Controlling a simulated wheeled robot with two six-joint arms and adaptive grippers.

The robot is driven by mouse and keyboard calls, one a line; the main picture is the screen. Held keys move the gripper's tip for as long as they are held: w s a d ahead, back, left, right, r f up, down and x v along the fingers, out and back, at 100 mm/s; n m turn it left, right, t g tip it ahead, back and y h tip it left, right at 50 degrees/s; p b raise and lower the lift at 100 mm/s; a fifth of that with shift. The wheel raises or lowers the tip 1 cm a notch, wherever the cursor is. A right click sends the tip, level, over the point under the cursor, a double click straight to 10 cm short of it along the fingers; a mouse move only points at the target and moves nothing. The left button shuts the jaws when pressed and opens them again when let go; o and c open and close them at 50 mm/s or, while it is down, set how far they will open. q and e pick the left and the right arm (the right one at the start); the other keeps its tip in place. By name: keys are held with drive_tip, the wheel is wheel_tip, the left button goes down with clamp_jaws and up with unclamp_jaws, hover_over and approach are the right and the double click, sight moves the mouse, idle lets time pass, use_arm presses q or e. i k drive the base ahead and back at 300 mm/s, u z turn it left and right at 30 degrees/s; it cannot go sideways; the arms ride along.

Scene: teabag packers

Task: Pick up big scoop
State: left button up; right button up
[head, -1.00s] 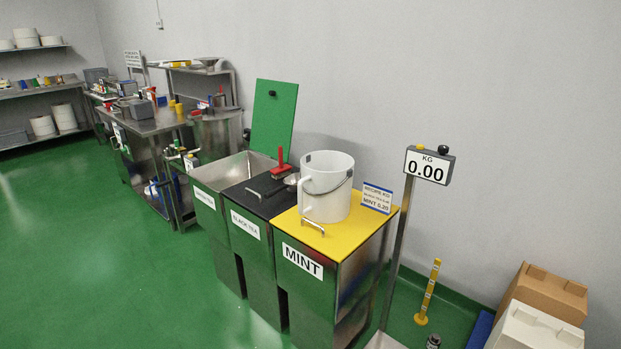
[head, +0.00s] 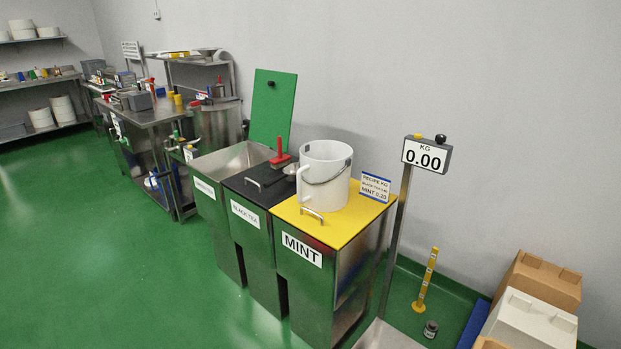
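A red-handled tool (head: 280,155) is on the black lid (head: 258,188) of the black tea bin, beside a white bucket. A small metallic piece (head: 291,169) shows next to it, partly hidden by the bucket; I cannot tell whether the two are one scoop. No other thing in view is clearly a big scoop. Neither of my grippers is in view.
The white bucket (head: 325,175) stands on the yellow lid (head: 349,222) of the mint bin. The left bin (head: 206,189) is open, its green lid (head: 272,108) raised. A scale display (head: 426,156) reads 0.00. Green floor (head: 120,270) is clear at left.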

sight(290, 172)
drive_tip(key=u, duration=0.2)
drive_tip(key=k, duration=0.45)
drive_tip(key=u, duration=1.4)
drive_tip(key=i, duration=3.4)
drive_tip(key=z, duration=0.55)
drive_tip(key=i, duration=0.85)
drive_tip(key=z, duration=1.75)
drive_tip(key=i, duration=0.9)
drive_tip(key=z, duration=0.8)
